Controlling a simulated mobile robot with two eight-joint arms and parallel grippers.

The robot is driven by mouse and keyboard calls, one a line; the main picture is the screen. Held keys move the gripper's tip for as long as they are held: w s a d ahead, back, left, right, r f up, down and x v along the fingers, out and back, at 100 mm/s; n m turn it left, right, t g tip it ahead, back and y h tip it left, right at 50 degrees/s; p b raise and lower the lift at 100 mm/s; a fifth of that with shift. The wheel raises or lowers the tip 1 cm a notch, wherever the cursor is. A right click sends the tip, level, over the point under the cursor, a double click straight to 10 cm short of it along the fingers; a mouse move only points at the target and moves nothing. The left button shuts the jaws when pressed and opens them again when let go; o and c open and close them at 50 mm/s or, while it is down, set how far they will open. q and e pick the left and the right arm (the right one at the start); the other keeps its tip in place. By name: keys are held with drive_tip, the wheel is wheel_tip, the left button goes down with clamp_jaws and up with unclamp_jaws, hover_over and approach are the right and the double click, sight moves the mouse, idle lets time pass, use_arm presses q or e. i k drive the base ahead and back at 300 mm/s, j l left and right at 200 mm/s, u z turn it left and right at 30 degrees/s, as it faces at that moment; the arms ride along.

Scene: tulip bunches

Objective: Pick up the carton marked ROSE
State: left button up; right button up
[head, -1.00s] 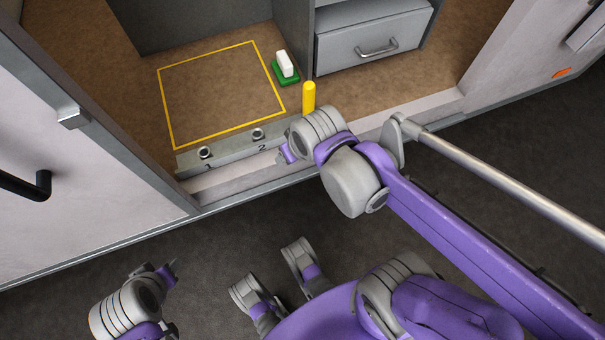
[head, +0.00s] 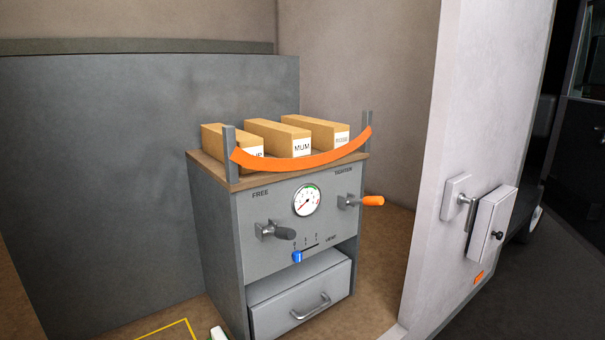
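The carton marked ROSE (head: 316,129) is a brown box with a white label, the rightmost of three cartons on top of a grey cabinet (head: 215,215). The carton marked MUM (head: 277,137) stands in the middle. The left carton (head: 228,139) has its label partly hidden. An orange strap (head: 305,162) sags across the front of the cartons between two grey posts, partly in front of them. Neither of my grippers is in the head view now.
The cabinet front has a round gauge (head: 307,200), a grey handle (head: 276,231) near FREE, an orange-tipped handle (head: 361,201) near TIGHTEN, a blue slider knob (head: 297,257) and a drawer (head: 302,297). A pale wall post (head: 437,170) stands to the right.

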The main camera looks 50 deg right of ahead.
sight(326, 135)
drive_tip(key=z, duration=1.75)
drive_tip(key=i+l, duration=0.15)
drive_tip(key=l, duration=0.2)
drive_tip(key=i+l, duration=0.1)
drive_tip(key=l, duration=0.3)
drive_tip(key=i+l, duration=0.15)
drive_tip(key=l, duration=0.2)
drive_tip(key=i+l, duration=0.15)
drive_tip(key=l, duration=0.2)
drive_tip(key=l+u, duration=0.2)
drive_tip(key=u, duration=0.15)
drive_tip(key=l+u, duration=0.15)
drive_tip(key=u, duration=0.2)
drive_tip(key=l+u, duration=0.25)
drive_tip(key=u, duration=0.15)
drive_tip(key=i, duration=0.05)
